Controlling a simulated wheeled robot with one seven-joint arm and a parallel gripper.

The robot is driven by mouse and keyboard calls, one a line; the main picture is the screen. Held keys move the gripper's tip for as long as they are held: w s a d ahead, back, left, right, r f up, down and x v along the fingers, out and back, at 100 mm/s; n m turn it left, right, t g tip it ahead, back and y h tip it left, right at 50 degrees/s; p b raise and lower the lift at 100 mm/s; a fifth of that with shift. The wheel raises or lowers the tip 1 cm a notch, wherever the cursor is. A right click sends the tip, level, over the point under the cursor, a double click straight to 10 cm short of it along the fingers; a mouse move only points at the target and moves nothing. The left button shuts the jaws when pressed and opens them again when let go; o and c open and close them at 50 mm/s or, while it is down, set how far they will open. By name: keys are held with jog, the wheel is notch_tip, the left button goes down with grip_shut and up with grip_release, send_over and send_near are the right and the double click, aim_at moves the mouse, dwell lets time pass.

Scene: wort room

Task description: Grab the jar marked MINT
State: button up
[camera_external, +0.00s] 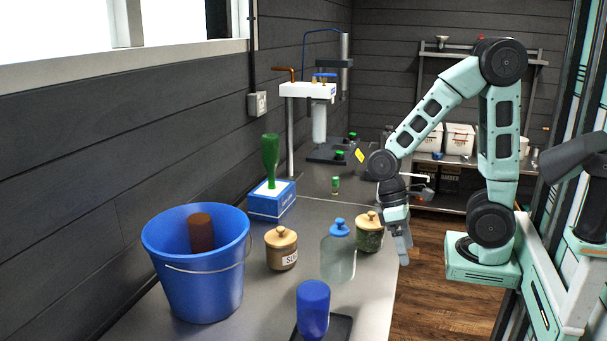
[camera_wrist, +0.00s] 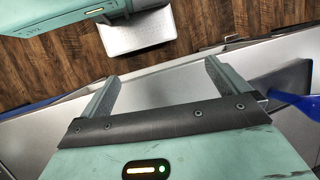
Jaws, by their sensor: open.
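A glass jar with green contents and a wooden knobbed lid (camera_external: 369,236) stands near the right edge of the counter; its label is too small to read. A second wooden-lidded jar (camera_external: 281,250), with brown contents and a white label starting "SU", stands to its left. My gripper (camera_external: 402,250) points down just right of the green jar, beside the counter's edge; I cannot tell the exact gap. In the wrist view my gripper (camera_wrist: 160,82) is open and empty, over the counter edge, with no jar between its fingers.
A clear bottle with a blue stopper (camera_external: 338,255) stands close in front of the green jar. A blue bottle (camera_external: 313,309) stands on a dark tray nearer the camera. A blue bucket (camera_external: 200,270) stands left. The floor (camera_external: 435,290) lies right of the counter (camera_external: 245,316).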

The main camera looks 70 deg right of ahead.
jog(key=s+d+r+m+t+y+p, duration=0.15)
jog(key=d+m+t+y+p, duration=0.25)
jog(key=d+m+t, duration=0.8)
jog(key=s+d+r+m+t+y+p, duration=0.1)
jog(key=s+d+m+t+y+p, duration=0.15)
jog(key=d+m+t, duration=0.9)
jog(key=m+g+p, duration=0.4)
jog(key=m, duration=0.2)
send_near(357, 233)
jog(key=shift+y, duration=0.25)
jog(key=p+x, duration=0.2)
jog(key=x, duration=0.2)
jog(key=shift+w+p, duration=0.35)
jog(key=shift+w, duration=0.1)
jog(key=shift+w+a+f, duration=0.1)
jog(key=shift+w+a, duration=0.15)
jog(key=shift+w, duration=0.15)
jog(key=c, duration=1.2)
